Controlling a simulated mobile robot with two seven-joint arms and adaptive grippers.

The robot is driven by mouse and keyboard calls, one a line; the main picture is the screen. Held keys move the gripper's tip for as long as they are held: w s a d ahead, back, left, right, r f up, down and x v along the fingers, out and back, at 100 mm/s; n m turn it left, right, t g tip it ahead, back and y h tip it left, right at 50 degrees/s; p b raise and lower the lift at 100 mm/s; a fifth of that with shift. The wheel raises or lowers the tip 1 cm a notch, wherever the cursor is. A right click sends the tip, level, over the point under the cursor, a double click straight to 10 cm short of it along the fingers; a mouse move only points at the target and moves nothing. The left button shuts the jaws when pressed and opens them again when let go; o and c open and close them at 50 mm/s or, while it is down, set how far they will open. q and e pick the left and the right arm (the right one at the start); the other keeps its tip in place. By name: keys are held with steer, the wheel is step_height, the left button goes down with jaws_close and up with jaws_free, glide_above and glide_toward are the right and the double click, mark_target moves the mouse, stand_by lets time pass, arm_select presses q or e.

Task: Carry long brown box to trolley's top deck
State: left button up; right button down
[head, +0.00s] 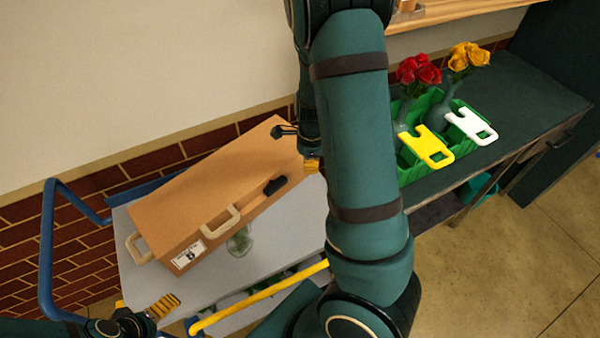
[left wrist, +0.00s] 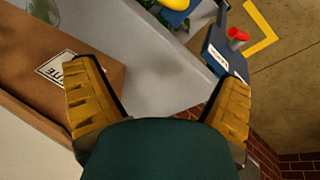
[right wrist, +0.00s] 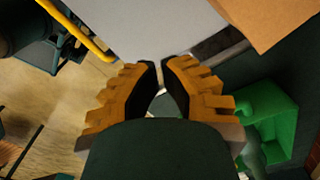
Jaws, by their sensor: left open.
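The long brown box (head: 205,180) lies aslant on the trolley's grey top deck (head: 285,235). It has pale handles, a black fitting and a white label. Its labelled end (left wrist: 40,112) shows at the left of the left wrist view. My left gripper (head: 150,312) is open and empty, near the deck's front left corner, apart from the box. My right gripper (head: 300,148) is by the box's far right end. In the right wrist view its fingers (right wrist: 161,70) are close together with a narrow empty gap, and the box (right wrist: 272,18) is off to one side.
The trolley has a blue handle (head: 45,245) at the left and a yellow bar (head: 255,298) in front. A small translucent greenish thing (head: 240,240) shows beside the box. At right, a green crate (head: 412,172) with flowers and yellow and white tags stands on a dark bench (head: 530,100).

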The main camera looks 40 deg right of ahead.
mark_target(278, 182)
steer(key=w+a+f+b, duration=0.2)
steer(key=a+f+b, duration=0.1)
steer(key=f, duration=0.6)
steer(key=shift+w+f+b, duration=0.25)
steer(key=shift+w+b, duration=0.1)
steer(key=shift+w, duration=0.05)
steer(key=w+a+p, duration=0.2)
steer(key=w+a, duration=0.1)
steer(key=shift+w+a+r+p, duration=0.1)
steer(key=shift+w+a+p, duration=0.15)
steer(key=shift+p, duration=0.15)
steer(key=shift+a, duration=0.1)
